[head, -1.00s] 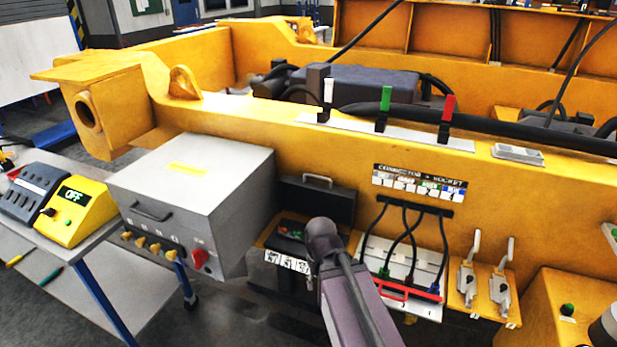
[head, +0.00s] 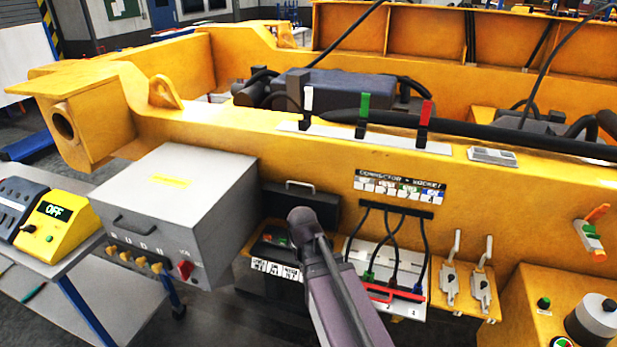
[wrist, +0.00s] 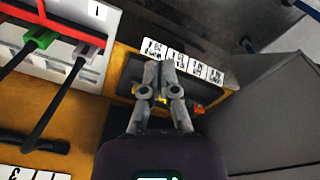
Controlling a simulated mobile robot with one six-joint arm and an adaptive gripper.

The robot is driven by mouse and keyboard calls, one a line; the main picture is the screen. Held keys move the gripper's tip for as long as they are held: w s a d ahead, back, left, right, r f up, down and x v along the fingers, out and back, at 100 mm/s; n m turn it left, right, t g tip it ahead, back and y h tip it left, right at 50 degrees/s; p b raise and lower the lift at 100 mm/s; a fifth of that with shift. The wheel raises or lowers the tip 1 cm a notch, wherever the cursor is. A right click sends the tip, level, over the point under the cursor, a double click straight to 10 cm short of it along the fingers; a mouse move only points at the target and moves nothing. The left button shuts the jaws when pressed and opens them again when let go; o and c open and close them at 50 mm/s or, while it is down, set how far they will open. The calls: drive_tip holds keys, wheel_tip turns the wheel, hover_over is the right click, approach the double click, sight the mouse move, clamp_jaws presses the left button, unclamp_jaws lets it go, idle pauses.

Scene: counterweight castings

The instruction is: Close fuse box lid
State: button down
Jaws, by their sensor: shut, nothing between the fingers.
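The fuse box (head: 272,262) is a dark box low on the yellow frame's side, with white labels on its front edge. Its black lid (head: 325,205), with a metal handle, stands raised behind it in the head view. In the wrist view the row of labels (wrist: 185,62) shows, with small orange and yellow parts beside it. My gripper (wrist: 165,68) is shut and empty, its fingertips in front of the box opening near the labels. Whether it touches the box I cannot tell. In the head view my arm hides the gripper and part of the box.
A grey cabinet (head: 180,195) stands close on the left of the fuse box. A connector panel (head: 415,270) with black cables and a red bar is close on the right. Two toggle clamps (head: 465,285) sit further right. A yellow meter (head: 58,222) reads OFF.

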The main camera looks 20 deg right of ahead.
drive_tip(key=w+d+r+m+t+h+p, duration=0.1)
drive_tip(key=w+r+p, duration=0.3)
drive_tip(key=w, duration=0.4)
drive_tip(key=w+d+r+m+t+h+p, duration=0.1)
drive_tip(key=w+d+r+m+p, duration=0.2)
drive_tip(key=w+r, duration=0.4)
drive_tip(key=w+d+r+m+t+p, duration=0.1)
drive_tip(key=w+d+r+p, duration=0.3)
drive_tip(key=w, duration=0.7)
drive_tip(key=shift+w+r+m+t+h+p, duration=0.2)
drive_tip(key=shift+r+m+t+h+p, duration=0.25)
drive_tip(key=shift+r+p, duration=0.6)
drive_tip(key=shift+d+f, duration=0.1)
drive_tip(key=shift+f, duration=0.15)
drive_tip(key=b, duration=0.9)
hover_over(311, 192)
drive_tip(key=shift+w+f, duration=0.15)
drive_tip(key=shift+f, duration=2)
drive_tip(key=shift+w+f, duration=0.15)
drive_tip(key=shift+f, duration=2)
drive_tip(key=shift+s, duration=0.3)
